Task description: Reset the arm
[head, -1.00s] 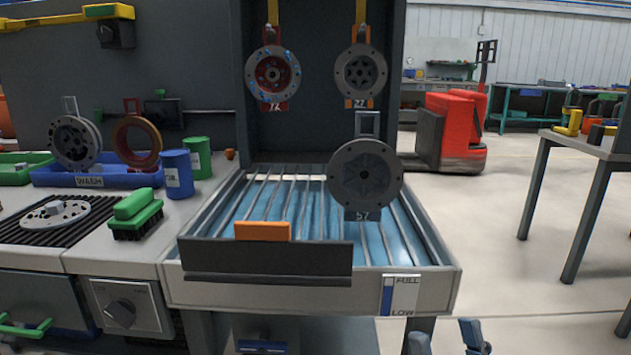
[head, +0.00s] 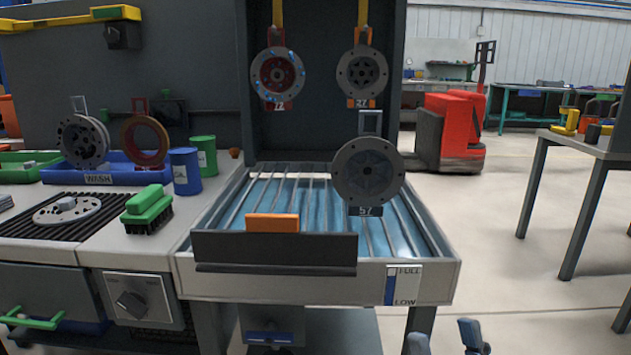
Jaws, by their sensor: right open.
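My right gripper (head: 444,345) shows only at the bottom edge of the head view, right of centre. Its two fingertips stand apart with nothing between them, so it is open and empty. It is in front of the wash basin's right front corner, over the floor side. My left gripper is out of view. Most of the right gripper and its arm are hidden below the picture.
A slatted basin (head: 290,214) stands ahead, with a grey disc 57 (head: 367,172) hanging over it. Discs 72 (head: 277,76) and 27 (head: 361,74) hang behind. A green brush (head: 147,208) lies on the left counter. A table (head: 586,145) stands right; floor between is clear.

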